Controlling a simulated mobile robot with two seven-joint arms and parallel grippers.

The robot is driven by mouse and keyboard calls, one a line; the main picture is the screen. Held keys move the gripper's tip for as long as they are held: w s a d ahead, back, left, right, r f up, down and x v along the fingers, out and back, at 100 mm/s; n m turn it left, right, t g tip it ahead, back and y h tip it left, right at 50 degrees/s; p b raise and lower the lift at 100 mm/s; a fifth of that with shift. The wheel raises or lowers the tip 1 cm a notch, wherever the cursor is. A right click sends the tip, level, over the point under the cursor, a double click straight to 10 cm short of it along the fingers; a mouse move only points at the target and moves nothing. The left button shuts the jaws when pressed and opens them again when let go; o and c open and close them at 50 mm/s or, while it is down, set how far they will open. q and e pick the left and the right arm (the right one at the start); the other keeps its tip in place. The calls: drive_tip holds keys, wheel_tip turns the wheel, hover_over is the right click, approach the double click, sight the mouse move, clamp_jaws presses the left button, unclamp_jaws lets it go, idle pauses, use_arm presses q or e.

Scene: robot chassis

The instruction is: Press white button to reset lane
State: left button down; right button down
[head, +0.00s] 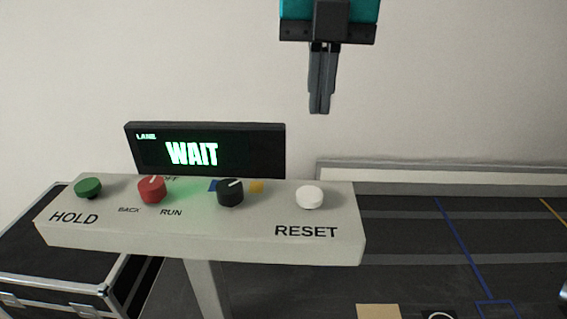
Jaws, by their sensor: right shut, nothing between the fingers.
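The white button (309,197) sits near the right end of the control panel (200,243), above the printed word RESET. My right gripper (319,111) is shut and empty, pointing down. In the picture it hangs above the white button, apart from it. A display (208,149) at the back of the panel reads LANE and WAIT in bright letters. My left gripper is not in view.
A green button (88,187) marked HOLD, a red knob (151,189) and a black knob (230,192) share the panel. A black case (60,270) stands at lower left. A dark floor with blue lines lies at right.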

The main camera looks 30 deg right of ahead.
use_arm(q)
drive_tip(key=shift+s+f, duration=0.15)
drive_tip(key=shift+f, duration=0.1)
use_arm(e)
drive_tip(key=shift+w+a+r, duration=0.1)
drive_tip(key=shift+w, duration=0.1)
approach(310, 199)
wheel_tip(310, 199, down, 5)
drive_tip(key=shift+a+f, duration=0.15)
drive_tip(key=shift+f, duration=0.75)
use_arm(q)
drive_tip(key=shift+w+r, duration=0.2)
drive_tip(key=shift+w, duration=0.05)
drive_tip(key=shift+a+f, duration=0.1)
use_arm(e)
drive_tip(key=shift+f, duration=0.1)
